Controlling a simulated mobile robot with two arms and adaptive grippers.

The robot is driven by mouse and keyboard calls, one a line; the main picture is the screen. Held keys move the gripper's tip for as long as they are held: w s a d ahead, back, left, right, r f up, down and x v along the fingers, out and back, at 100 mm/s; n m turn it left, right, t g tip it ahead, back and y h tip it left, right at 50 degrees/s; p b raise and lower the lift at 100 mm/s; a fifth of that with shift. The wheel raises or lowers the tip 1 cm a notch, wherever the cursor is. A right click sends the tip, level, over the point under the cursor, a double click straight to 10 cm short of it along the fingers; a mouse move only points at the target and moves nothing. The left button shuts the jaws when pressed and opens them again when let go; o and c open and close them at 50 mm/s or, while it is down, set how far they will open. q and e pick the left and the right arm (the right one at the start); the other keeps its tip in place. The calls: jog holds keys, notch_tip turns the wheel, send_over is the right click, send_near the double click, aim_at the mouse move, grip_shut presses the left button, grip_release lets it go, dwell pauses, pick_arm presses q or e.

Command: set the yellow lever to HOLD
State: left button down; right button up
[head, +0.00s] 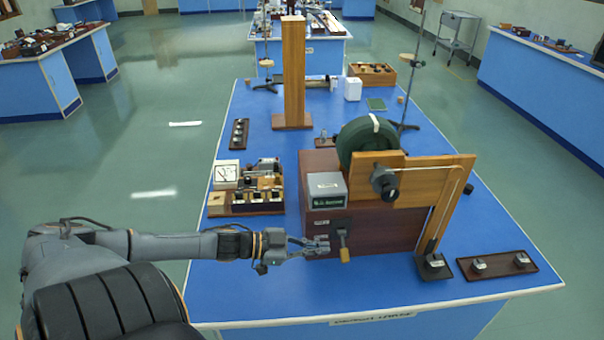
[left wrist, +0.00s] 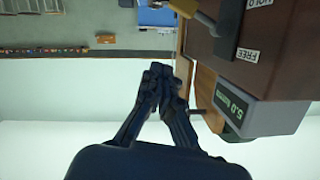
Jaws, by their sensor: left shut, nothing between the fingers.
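The yellow lever (head: 345,256) is on the front of the dark red-brown box (head: 385,238), on a dark pivot plate. In the head view its yellow end hangs low, towards me. In the left wrist view the lever (left wrist: 189,10) shows at the top, partly cut off. The FREE label (left wrist: 247,55) and the HOLD label (left wrist: 258,3) are on the box face; I cannot tell exactly which one the lever matches. My left gripper (head: 318,246) is shut and empty, just left of the lever in front of the box; contact is unclear. My right gripper is out of view.
A grey meter (head: 327,190) reading 5.0 Gauss sits above the labels. A green wheel (head: 366,139) and a wooden arm (head: 425,180) rise behind. A small instrument board (head: 245,190) stands to the left. The blue bench top (head: 270,295) is clear in front.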

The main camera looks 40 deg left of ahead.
pick_arm(q)
jog(key=v, duration=0.4)
jog(key=shift+s+d, duration=0.1)
jog(key=shift+s, duration=0.05)
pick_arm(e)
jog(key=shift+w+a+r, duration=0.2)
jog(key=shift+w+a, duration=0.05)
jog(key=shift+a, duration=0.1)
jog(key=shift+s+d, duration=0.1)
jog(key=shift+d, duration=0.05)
